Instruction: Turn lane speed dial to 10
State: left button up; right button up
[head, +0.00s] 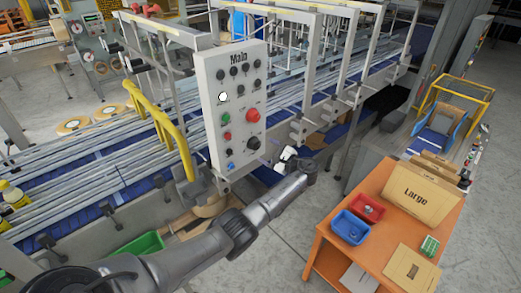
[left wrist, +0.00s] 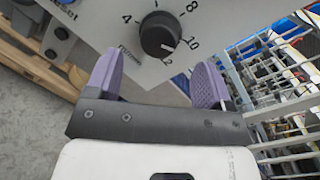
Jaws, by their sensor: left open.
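The lane speed dial (head: 253,143) is a black knob low on the grey "Main" control panel (head: 237,75). In the left wrist view the dial (left wrist: 158,34) shows close up, with numbers from 4 to 12 around it. A pale mark on its lower right side seems to point between 10 and 12; the exact reading is hard to tell. My left gripper (left wrist: 155,76) is open and empty, its purple fingers apart on either side below the dial, not touching it. In the head view my left gripper (head: 287,159) is just right of and below the dial. My right gripper is not in view.
A red button (head: 253,115) sits above the dial and a blue button (head: 230,165) at lower left. A yellow rail (head: 165,125) stands left of the panel. Conveyor lanes run behind. An orange table (head: 375,200) with bins and cartons stands at right.

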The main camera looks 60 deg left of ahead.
pick_arm(q)
jog(key=b+v, duration=0.2)
jog(key=v, duration=0.6)
jog(key=shift+d, duration=0.25)
jog(key=shift+w, duration=0.15)
